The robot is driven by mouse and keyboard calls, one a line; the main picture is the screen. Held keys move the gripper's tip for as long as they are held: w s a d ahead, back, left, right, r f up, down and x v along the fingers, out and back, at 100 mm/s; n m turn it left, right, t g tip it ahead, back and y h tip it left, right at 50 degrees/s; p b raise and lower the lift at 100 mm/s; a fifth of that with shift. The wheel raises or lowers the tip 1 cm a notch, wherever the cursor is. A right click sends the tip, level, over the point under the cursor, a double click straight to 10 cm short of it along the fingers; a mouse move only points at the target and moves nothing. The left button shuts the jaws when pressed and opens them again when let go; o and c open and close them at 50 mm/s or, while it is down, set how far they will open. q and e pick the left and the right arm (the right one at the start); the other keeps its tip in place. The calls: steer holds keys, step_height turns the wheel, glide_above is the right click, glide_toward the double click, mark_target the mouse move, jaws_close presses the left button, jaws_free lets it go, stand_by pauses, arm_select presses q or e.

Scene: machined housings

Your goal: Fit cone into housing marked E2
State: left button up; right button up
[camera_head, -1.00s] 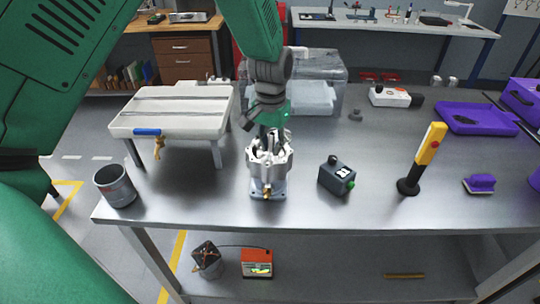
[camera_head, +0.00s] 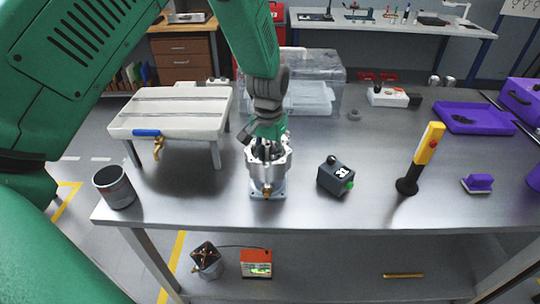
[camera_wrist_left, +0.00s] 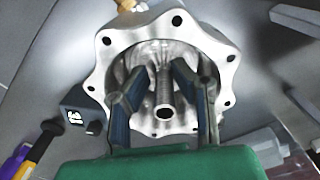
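The silver housing (camera_head: 268,180) stands upright on the metal bench on a small base, with a brass fitting at its front; I cannot read a mark on it. My left gripper (camera_head: 268,146) points down into its open top. In the left wrist view, the scalloped housing rim (camera_wrist_left: 219,48) surrounds the two dark fingers (camera_wrist_left: 160,68). A grey metal piece with a ridged stem and a hole in its end, seemingly the cone (camera_wrist_left: 163,92), sits between the fingers, inside the rim. How deep it is seated is hidden. My right gripper is not in view.
A grey cup (camera_head: 115,187) is at the left front corner. A white stand (camera_head: 170,112) is at left.

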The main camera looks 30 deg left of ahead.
mark_target(267, 144)
arm_select(q)
step_height(267, 144, up, 12)
steer(key=shift+a, duration=0.15)
stand_by(0.3)
steer(key=shift+a, duration=0.15)
